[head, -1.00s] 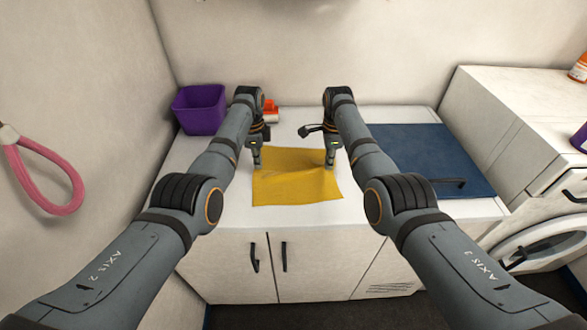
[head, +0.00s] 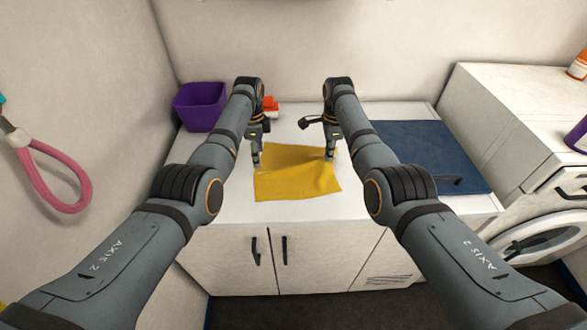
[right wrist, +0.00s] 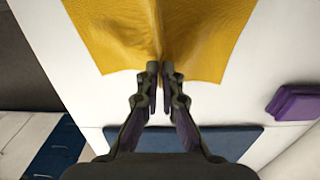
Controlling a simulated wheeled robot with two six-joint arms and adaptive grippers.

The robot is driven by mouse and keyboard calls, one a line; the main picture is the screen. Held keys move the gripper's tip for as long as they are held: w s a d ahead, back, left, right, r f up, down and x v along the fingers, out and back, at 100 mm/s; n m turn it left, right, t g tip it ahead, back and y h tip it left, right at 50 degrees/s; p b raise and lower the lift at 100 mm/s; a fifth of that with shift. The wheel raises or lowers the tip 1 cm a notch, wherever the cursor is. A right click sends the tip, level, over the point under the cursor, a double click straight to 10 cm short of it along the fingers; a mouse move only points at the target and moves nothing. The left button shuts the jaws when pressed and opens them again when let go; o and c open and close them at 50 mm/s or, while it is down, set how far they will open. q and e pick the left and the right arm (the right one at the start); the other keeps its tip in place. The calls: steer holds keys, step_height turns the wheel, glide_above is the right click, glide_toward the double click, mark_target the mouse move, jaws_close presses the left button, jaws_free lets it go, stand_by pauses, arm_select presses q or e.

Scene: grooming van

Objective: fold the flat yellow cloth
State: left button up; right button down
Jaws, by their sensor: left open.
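The yellow cloth (head: 290,187) lies on the white counter, mostly flat, with a raised crease running toward its right edge. My right gripper (head: 331,155) is at that right edge. In the right wrist view its fingertips (right wrist: 159,70) are closed together on the edge of the cloth (right wrist: 95,30), which is pinched into a ridge there. My left gripper (head: 256,162) is open at the cloth's left edge, pointing down. Whether its fingers touch the cloth cannot be told.
A purple bin (head: 200,107) stands at the back left, with a small orange-and-white item (head: 271,105) to its right. A blue mat (head: 430,155) covers the counter's right part. The right wrist view shows a purple stack (right wrist: 300,103) on the counter. Bare counter lies in front of the cloth.

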steer(key=shift+c, duration=1)
jaws_free()
steer(key=shift+r, duration=0.1)
arm_select(q)
step_height(320, 180, up, 6)
steer(key=p, duration=0.5)
steer(key=shift+f+p, duration=0.2)
steer(key=shift+p, duration=0.1)
arm_select(e)
step_height(320, 180, up, 5)
steer(key=shift+r, duration=0.2)
